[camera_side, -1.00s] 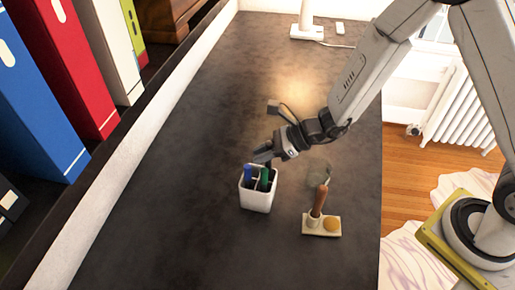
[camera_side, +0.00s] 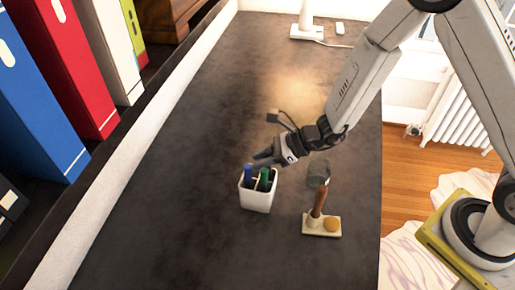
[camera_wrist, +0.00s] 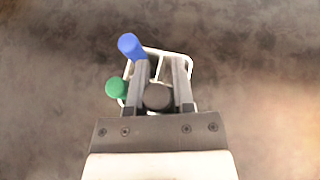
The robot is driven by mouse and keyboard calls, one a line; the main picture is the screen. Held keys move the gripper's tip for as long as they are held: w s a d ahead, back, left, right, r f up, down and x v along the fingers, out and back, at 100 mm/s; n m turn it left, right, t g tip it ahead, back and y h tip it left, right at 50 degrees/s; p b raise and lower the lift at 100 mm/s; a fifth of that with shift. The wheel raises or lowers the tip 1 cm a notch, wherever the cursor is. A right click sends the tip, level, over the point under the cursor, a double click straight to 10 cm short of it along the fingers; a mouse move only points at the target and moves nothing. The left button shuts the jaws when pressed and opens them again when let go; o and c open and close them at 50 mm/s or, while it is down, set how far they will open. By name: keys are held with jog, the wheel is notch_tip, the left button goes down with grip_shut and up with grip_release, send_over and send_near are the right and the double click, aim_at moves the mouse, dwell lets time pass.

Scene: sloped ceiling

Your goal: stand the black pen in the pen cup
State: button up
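The white pen cup (camera_side: 257,197) stands upright on the dark desk, with inner dividers. A blue pen (camera_side: 248,171) and a green pen (camera_side: 265,176) stand in it. My gripper (camera_side: 265,160) is just above the cup's mouth in the side view. In the wrist view my gripper (camera_wrist: 161,85) has its two fingers close on either side of the black pen (camera_wrist: 158,97), whose round end faces the camera. The pen looks upright over the cup's near part. The fingers hide much of it, and how deep its lower end reaches cannot be told.
A small cream holder (camera_side: 313,230) with a brown-handled tool and a round yellow-orange piece stands right of the cup. A clear glass (camera_side: 318,173) stands behind it. A white lamp base (camera_side: 307,32) is at the far end. Binders (camera_side: 45,90) line the left; the desk's middle is clear.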

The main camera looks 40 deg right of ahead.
jog(key=o, duration=0.4)
jog(key=v, duration=0.7)
jog(key=shift+s+d+r, duration=0.2)
jog(key=shift+d, duration=0.1)
jog(key=shift+s, duration=0.1)
dwell(0.7)
jog(key=s+d+n+g+h, duration=0.4)
jog(key=s+n+g, duration=0.2)
jog(key=s+n, duration=0.45)
jog(key=d+r+n+t+h, duration=0.2)
jog(key=d+r+n+h, duration=0.2)
jog(key=d+n, duration=0.4)
jog(key=w+n+h, duration=0.1)
jog(key=n, duration=0.5)
jog(key=shift+d+h, duration=0.2)
jog(key=shift+h, duration=0.2)
